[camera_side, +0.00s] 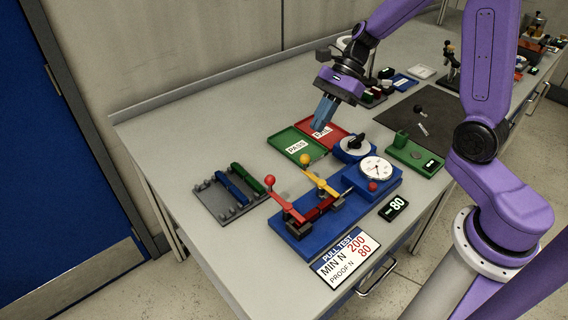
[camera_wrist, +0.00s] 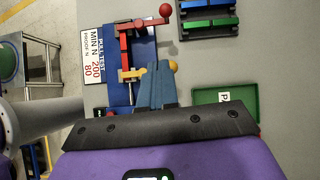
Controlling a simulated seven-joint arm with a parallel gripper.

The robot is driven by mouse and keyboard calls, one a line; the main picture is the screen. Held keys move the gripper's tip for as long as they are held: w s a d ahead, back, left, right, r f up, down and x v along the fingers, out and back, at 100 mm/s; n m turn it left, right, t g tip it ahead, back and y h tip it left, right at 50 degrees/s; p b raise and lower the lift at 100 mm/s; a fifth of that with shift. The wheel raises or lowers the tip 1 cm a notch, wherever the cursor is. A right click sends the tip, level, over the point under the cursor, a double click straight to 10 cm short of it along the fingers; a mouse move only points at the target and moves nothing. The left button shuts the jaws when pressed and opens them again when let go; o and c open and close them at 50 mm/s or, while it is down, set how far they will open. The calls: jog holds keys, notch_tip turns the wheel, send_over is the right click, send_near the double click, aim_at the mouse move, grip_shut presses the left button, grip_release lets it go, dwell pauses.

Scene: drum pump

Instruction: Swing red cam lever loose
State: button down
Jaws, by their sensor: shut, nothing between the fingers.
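The red cam lever (camera_side: 279,199) with a red ball on its end stands at the left end of the blue pull-test fixture (camera_side: 316,228). It also shows at the top of the wrist view (camera_wrist: 152,21). A yellow lever (camera_side: 317,178) with a yellow ball is to its right on the same fixture. A red piece lies between the two clamps. My gripper (camera_side: 322,122) is shut and empty, with blue fingers, raised above the red and green trays and apart from both levers. In the wrist view, my gripper (camera_wrist: 157,70) overlaps part of the fixture and yellow lever.
The green PASS tray (camera_side: 283,139) and red FAIL tray (camera_side: 335,143) lie behind. A grey rack (camera_side: 213,201) with blue and green pieces is at left. A PULL TEST sign (camera_side: 345,258) lies in front.

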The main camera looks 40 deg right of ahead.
jog(key=shift+w+d+m, duration=0.3)
jog(key=shift+w+m, duration=0.2)
jog(key=shift+m, duration=0.1)
jog(key=shift+a+f, duration=0.1)
jog(key=shift+f, duration=0.05)
jog(key=a+r+x, duration=0.1)
jog(key=a+x, duration=0.1)
jog(key=x, duration=1)
jog(key=shift+a, duration=0.4)
